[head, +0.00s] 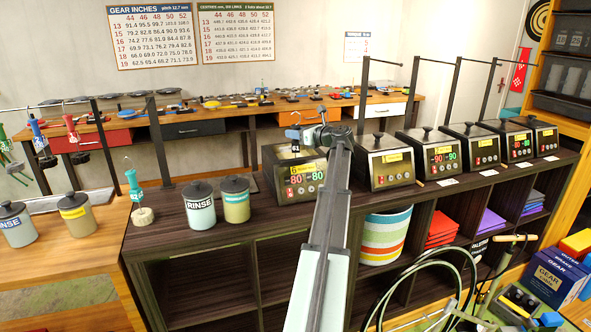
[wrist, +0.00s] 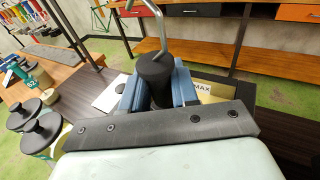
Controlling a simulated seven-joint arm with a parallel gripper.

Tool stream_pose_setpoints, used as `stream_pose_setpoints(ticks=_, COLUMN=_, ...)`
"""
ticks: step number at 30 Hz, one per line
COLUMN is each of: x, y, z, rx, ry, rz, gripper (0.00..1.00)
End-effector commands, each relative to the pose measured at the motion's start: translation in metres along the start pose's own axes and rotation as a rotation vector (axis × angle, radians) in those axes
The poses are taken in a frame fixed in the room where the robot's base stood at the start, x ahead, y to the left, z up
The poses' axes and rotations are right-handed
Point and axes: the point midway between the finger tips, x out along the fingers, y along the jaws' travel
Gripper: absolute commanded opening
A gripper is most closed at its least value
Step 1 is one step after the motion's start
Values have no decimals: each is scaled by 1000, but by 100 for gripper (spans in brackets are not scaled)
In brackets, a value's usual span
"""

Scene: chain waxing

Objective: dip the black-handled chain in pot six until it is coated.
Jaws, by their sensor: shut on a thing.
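In the wrist view, my gripper (wrist: 157,92) is shut on a black handle (wrist: 155,72) with a bent metal hook on top. The handle stands roughly upright between the blue fingers. The black handle (head: 295,141) shows there with a small numbered tag. The chain below the handle is hidden, so I cannot tell whether it is in the pot. I cannot read the pot's number clearly.
Several similar pots with knobbed lids, such as this one (head: 386,165), run rightward along the dark bench. Two lidded jars (head: 200,205) (head: 235,200) and a teal-handled tool (head: 134,185) on a pale base stand left. A striped bin (head: 385,236) is below.

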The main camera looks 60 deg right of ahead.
Motion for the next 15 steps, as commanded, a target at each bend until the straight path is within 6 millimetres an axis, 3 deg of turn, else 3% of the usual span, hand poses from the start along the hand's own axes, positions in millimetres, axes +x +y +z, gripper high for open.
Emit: stream_pose_setpoints(ticks=15, x=-5, y=0, z=35, rx=0, ry=-2, rz=1, gripper=0)
